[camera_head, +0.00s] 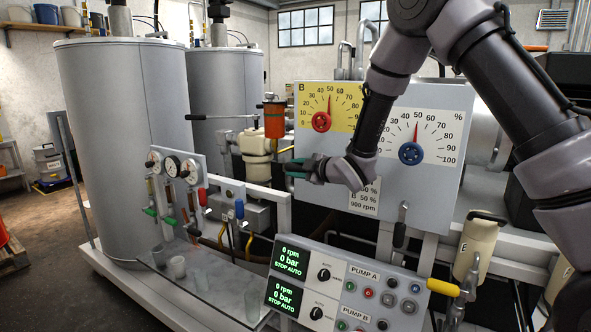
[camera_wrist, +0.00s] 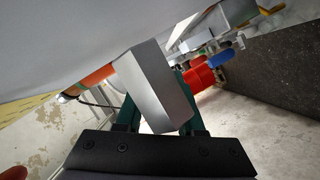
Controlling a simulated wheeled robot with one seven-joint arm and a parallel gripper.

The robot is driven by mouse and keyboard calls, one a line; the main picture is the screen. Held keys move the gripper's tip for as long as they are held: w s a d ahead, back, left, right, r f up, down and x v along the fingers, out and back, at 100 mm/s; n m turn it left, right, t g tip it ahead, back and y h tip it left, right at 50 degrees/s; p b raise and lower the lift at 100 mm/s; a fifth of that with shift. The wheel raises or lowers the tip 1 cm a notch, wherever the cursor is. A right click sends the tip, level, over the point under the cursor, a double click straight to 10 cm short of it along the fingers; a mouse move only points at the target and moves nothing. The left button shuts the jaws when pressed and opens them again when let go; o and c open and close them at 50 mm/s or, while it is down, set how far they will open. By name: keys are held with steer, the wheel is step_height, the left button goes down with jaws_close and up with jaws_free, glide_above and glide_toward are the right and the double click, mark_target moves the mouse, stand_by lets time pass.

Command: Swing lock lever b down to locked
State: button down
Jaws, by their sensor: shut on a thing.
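My gripper (camera_head: 296,168) is at the lower left edge of the grey dial panel (camera_head: 385,235), below the yellow B dial (camera_head: 333,108). In the wrist view its green fingers (camera_wrist: 158,112) stand on either side of a grey, square-edged bar (camera_wrist: 152,85) and are shut on it. I take this bar to be lock lever b; no label on it shows. In the head view my gripper and wrist hide it, so its angle cannot be told there.
A console (camera_head: 335,290) with displays, knobs and buttons stands below the panel. An orange-topped filter (camera_head: 274,120) and a long-handled lever (camera_head: 225,117) are left of my gripper. A gauge stand (camera_head: 180,165) and large grey tanks (camera_head: 125,130) stand farther left.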

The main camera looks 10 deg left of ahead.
steer(key=shift+f, duration=0.1)
stand_by(0.7)
steer(key=shift+d+f+n+g+h, duration=0.1)
steer(key=shift+f+n+g+h, duration=0.2)
steer(key=shift+f+g+h, duration=0.55)
steer(key=s+d+f+n+g+h, duration=0.2)
steer(key=d+f+g+h, duration=0.3)
steer(key=h, duration=0.9)
steer(key=shift+s+d+f+n, duration=0.35)
steer(key=shift+d+f, duration=0.25)
steer(key=shift+d, duration=0.75)
steer(key=c, duration=0.5)
jaws_free()
